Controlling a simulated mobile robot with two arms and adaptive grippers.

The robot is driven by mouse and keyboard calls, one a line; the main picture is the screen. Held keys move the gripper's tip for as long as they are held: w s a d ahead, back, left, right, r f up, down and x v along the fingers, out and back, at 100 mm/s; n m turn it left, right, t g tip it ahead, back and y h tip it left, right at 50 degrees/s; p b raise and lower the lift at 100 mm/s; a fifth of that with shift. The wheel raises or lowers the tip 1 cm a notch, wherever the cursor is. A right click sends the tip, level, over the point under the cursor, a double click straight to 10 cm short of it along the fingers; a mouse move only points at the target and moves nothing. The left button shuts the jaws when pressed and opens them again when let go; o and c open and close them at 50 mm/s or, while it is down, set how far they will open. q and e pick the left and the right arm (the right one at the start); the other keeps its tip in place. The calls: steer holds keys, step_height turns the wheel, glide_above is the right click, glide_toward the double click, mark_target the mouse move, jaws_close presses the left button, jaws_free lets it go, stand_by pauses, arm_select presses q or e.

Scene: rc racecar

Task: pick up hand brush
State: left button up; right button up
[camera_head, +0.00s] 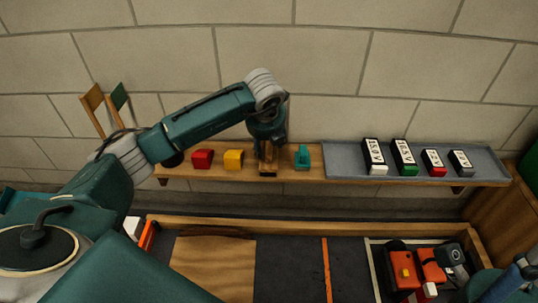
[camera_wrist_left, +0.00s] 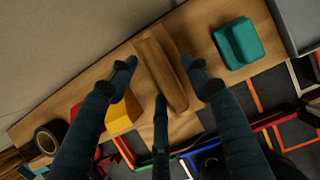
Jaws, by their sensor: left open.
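The hand brush, a brown wooden block-like piece (camera_wrist_left: 163,72), lies on the wooden wall shelf (camera_head: 330,178). In the head view the brush (camera_head: 268,168) is partly covered by my left gripper (camera_head: 268,150), which points down at it from above. In the left wrist view my left gripper (camera_wrist_left: 160,72) is open, with a finger on either side of the brush and a third finger at its near end. I cannot tell whether any finger touches it. The brush's bristles are not discernible.
A yellow block (camera_head: 233,160) and a red block (camera_head: 202,159) sit left of the brush, a teal piece (camera_head: 302,157) close on its right. A grey tray (camera_head: 345,163) with several labelled blocks is further right. Below is a wooden-framed area with a red machine (camera_head: 403,270).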

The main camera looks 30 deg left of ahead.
arm_select(q)
steer(key=shift+f, duration=0.1)
jaws_close()
stand_by(0.4)
